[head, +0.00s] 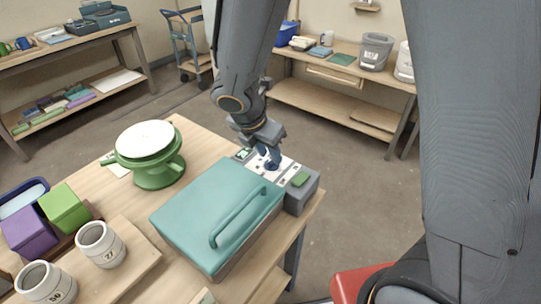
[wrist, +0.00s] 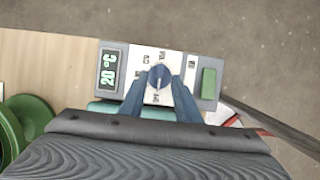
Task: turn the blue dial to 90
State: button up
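The blue dial (wrist: 160,76) sits on the white face of a grey control box (wrist: 189,66), with small marks around it too fine to read. A display (wrist: 108,69) on the box reads 20 °C. In the head view the dial (head: 272,164) is partly hidden beneath my gripper (head: 264,150). In the wrist view my gripper's fingers (wrist: 163,80) stand one on each side of the dial, very close to it. I cannot tell whether they press on it. The dial's pointer direction is not clear.
A green button (wrist: 208,83) is on the box's right end. A teal lidded case (head: 205,205) with a handle adjoins the box. A green turntable (head: 150,155), white pots (head: 100,245) and purple and green blocks (head: 62,208) stand to the left. Open floor lies beyond the table.

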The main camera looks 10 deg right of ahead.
jog(key=shift+x, duration=1)
jog(key=shift+c, duration=0.2)
grip_shut()
